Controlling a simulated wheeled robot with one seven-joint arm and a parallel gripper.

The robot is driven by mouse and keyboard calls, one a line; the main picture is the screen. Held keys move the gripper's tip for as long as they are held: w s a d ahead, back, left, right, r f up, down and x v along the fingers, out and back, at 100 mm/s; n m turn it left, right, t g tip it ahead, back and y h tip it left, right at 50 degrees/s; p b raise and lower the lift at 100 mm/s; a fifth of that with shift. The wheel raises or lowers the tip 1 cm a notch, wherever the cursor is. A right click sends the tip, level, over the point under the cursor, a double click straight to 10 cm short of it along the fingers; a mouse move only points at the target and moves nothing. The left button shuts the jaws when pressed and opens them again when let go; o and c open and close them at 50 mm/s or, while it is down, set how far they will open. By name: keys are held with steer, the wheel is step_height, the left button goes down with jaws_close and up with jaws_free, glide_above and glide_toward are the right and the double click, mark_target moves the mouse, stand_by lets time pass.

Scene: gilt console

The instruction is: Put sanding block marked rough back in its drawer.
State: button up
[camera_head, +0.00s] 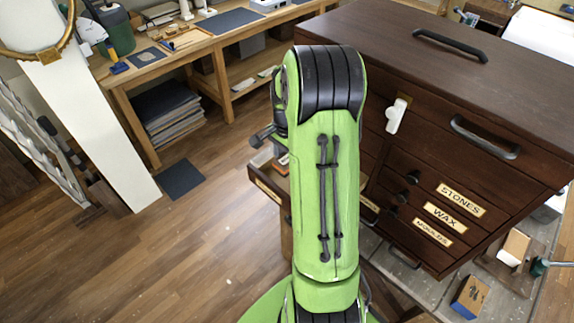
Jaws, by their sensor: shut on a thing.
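My green arm rises through the middle of the view and hides what lies behind it. My gripper is not clearly visible; only a dark part pokes out left of the arm. An open drawer (266,187) with a pale label on its front sticks out from the dark wooden cabinet (440,150), partly behind my arm. A small orange and white thing (282,167) shows inside it. I see no block that I can read as marked rough. The label on the open drawer is too small to read.
Closed drawers marked STONES (460,200), WAX (444,217) and a third below are at right. A white tag (397,115) hangs on the cabinet. A blue and tan block (469,297) and a tan and white block (514,248) lie lower right.

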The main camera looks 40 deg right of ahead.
mark_target(287, 168)
steer(key=f, duration=0.4)
steer(key=shift+w+d+f, duration=0.1)
steer(key=shift+w, duration=0.1)
steer(key=shift+s, duration=0.1)
steer(key=shift+f, duration=0.2)
steer(key=o, duration=1)
